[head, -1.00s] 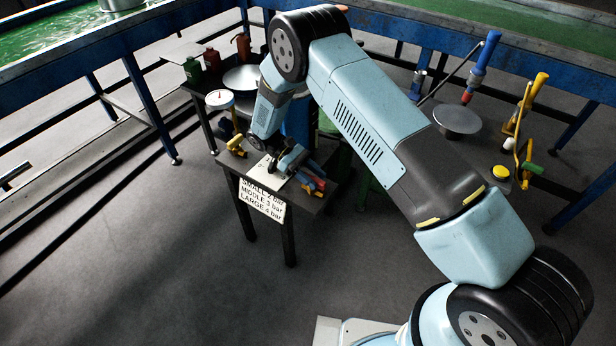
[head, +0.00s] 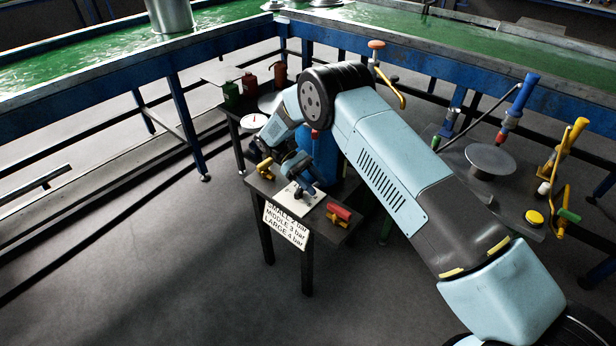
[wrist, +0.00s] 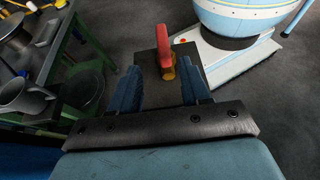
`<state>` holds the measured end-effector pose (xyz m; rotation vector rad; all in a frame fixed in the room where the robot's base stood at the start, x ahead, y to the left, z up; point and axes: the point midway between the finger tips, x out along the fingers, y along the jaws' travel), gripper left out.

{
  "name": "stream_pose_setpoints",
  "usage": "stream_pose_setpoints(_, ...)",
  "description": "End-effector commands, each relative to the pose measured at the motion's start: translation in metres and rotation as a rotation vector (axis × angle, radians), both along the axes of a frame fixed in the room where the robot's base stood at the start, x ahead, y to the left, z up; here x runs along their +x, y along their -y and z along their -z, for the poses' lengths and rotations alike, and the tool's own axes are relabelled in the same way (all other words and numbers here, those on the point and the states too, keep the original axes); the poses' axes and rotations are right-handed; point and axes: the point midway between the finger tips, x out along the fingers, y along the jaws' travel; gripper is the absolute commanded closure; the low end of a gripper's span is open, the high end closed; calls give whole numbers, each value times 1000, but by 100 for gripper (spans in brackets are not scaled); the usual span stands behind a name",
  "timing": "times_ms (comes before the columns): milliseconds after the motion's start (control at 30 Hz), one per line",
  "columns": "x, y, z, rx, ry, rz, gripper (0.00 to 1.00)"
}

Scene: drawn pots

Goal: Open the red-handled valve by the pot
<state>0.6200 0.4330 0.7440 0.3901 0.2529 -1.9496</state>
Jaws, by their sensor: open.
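The valve with the red handle (head: 340,210) and a yellow body sits at the right front corner of a small dark table (head: 325,232). In the wrist view the red handle (wrist: 163,46) appears beyond and between my fingers, with the yellow body (wrist: 168,70) beside it. My gripper (head: 304,188) is open and empty, with blue fingers, left of the valve over a white plate. In the wrist view its two fingers (wrist: 158,78) stand apart with a gap between them. I see no contact with the valve. A metal pot (head: 170,14) stands at the green water trough.
A yellow valve (head: 265,168) and a white-faced gauge (head: 254,121) are left of my gripper. A pressure sign (head: 286,226) hangs on the table front. A blue barrel (head: 325,152) stands behind. Another table with tools (head: 490,160) is at right. The floor in front is clear.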

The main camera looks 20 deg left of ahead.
Motion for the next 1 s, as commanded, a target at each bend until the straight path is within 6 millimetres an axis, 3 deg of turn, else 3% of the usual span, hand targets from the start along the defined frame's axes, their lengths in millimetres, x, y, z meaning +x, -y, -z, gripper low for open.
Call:
stream_pose_setpoints(300, 11, -23, -10, 1, 1, 0, 53)
stream_pose_setpoints(1000, 12, -25, -12, 0, 0, 1, 53)
